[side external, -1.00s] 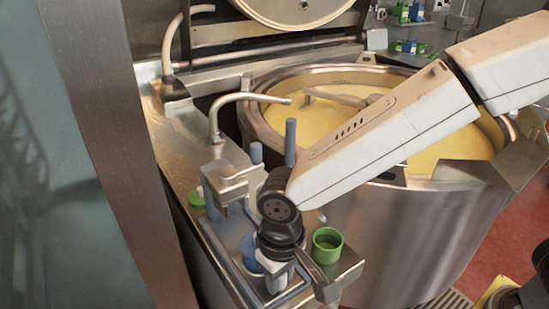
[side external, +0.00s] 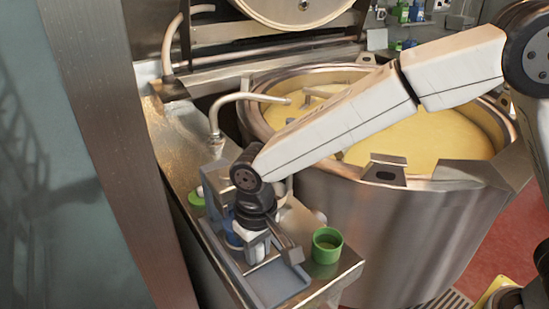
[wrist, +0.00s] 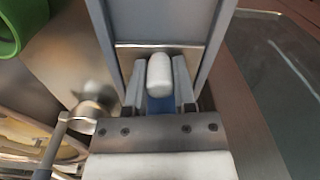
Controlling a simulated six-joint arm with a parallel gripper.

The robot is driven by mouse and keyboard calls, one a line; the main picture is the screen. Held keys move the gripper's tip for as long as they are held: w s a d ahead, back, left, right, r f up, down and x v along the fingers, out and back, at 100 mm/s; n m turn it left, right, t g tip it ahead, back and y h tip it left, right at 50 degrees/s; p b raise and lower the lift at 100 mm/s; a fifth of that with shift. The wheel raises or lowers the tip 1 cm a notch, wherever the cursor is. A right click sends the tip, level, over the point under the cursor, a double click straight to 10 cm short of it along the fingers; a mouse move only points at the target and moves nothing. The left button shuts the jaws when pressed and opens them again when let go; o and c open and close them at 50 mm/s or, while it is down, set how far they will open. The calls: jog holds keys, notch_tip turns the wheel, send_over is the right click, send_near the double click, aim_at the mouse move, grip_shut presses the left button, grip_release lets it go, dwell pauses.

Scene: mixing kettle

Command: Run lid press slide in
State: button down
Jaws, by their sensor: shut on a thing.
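The lid press (side external: 214,180), a grey-blue block, stands on the steel side shelf and is partly hidden behind my wrist. Its slide track (side external: 280,284) runs toward the shelf's front end, and its near part is bare. A blue round part (side external: 233,238) sits on the track at the press end, mostly hidden by my gripper. My gripper (side external: 257,250) points down over the track, just in front of the blue part. In the wrist view my gripper (wrist: 159,88) is shut on a white rounded knob (wrist: 159,72) between the track's side rails, with blue showing below it.
A green cup (side external: 327,246) stands on the shelf right of the track. A green item (side external: 196,198) lies left of the press. The large kettle (side external: 400,215) with yellow contents is behind and right, under my arm. A bent pipe (side external: 235,98) rises behind the press.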

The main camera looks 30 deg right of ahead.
jog(key=shift+c, duration=2.1)
grip_release()
jog(key=shift+r, duration=3.9)
